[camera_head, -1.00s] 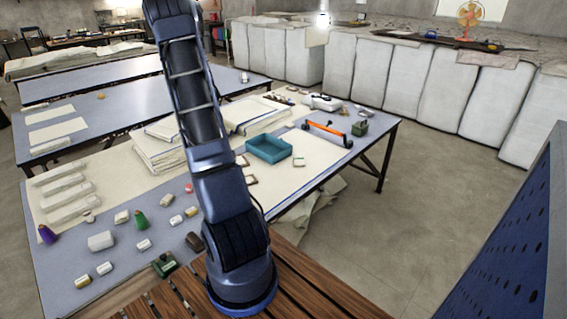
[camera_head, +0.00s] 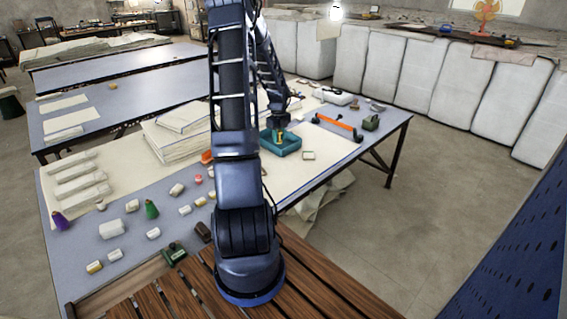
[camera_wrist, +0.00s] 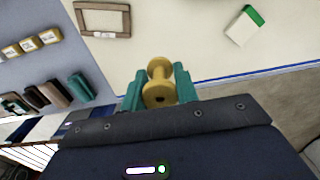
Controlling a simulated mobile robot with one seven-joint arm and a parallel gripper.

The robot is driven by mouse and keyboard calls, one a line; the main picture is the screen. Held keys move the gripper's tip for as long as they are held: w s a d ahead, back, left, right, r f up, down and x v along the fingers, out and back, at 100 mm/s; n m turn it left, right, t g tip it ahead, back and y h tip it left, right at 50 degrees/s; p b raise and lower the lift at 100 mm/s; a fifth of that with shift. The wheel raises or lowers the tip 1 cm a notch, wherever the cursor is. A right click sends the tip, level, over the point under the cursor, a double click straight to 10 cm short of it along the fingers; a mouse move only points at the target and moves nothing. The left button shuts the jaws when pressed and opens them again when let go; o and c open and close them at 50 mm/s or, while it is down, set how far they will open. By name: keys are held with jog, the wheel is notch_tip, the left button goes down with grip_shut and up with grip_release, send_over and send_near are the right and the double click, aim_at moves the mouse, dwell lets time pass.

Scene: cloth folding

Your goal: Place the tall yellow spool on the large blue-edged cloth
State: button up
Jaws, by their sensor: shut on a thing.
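My gripper (camera_wrist: 159,88) is shut on the yellow spool (camera_wrist: 160,82), with one teal finger on each side of it. My arm hides part of the cloth in the head view.
A wooden frame (camera_wrist: 102,19) and a white-and-green block (camera_wrist: 244,26) lie on the cloth. Folded cloths (camera_head: 165,145) are stacked at the left.

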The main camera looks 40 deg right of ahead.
aim_at(279, 140)
notch_tip(279, 140, down, 17)
jog(key=shift+r, duration=0.1)
dwell(0.5)
jog(key=o, duration=1)
jog(key=shift+c, duration=0.2)
notch_tip(279, 140, up, 12)
jog(key=shift+r, duration=0.1)
